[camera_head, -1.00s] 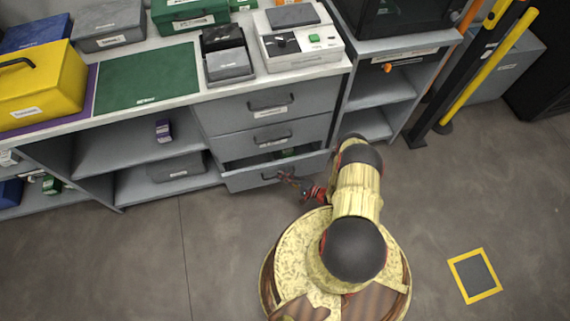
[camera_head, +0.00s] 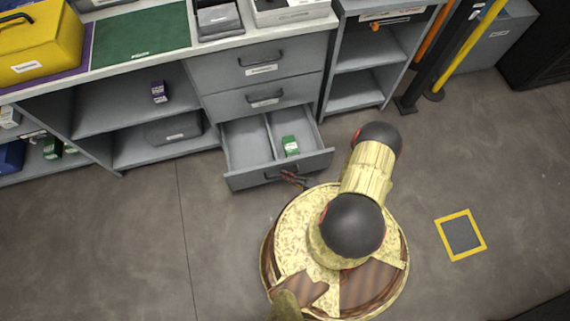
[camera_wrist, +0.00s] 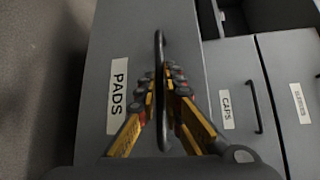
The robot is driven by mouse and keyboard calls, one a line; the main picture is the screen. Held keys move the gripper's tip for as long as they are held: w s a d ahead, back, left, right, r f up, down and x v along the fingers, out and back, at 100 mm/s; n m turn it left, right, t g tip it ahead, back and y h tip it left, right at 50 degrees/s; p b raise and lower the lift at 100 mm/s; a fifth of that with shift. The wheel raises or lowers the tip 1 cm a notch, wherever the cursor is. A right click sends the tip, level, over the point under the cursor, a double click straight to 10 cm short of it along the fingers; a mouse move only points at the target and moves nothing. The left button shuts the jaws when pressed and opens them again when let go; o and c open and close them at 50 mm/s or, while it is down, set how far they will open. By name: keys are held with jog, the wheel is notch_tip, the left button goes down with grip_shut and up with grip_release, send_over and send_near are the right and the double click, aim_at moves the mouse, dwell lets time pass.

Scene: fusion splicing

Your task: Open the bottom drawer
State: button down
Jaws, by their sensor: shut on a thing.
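The bottom drawer (camera_head: 240,180) is pulled well out of the grey cabinet in the head view. Its inside shows two compartments, with a small green box (camera_head: 290,146) in the right one. In the wrist view its grey front (camera_wrist: 110,60) carries a label reading PADS and a dark bar handle (camera_wrist: 159,90). My gripper (camera_wrist: 163,90) has its yellow and dark fingers on both sides of that handle and is shut on it. In the head view my gripper (camera_head: 292,178) is small at the drawer's front, partly hidden by the handle area.
Two closed drawers, the middle one (camera_head: 240,101) and the top one (camera_head: 290,52), sit above. Open shelves (camera_head: 130,108) stand left and right of the drawers. A yellow-framed floor mark (camera_head: 461,235) lies at the right. The floor left of my base is clear.

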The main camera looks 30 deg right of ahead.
jog(key=shift+s+a, duration=0.1)
jog(key=shift+s, duration=0.25)
jog(key=c, duration=1.9)
grip_release()
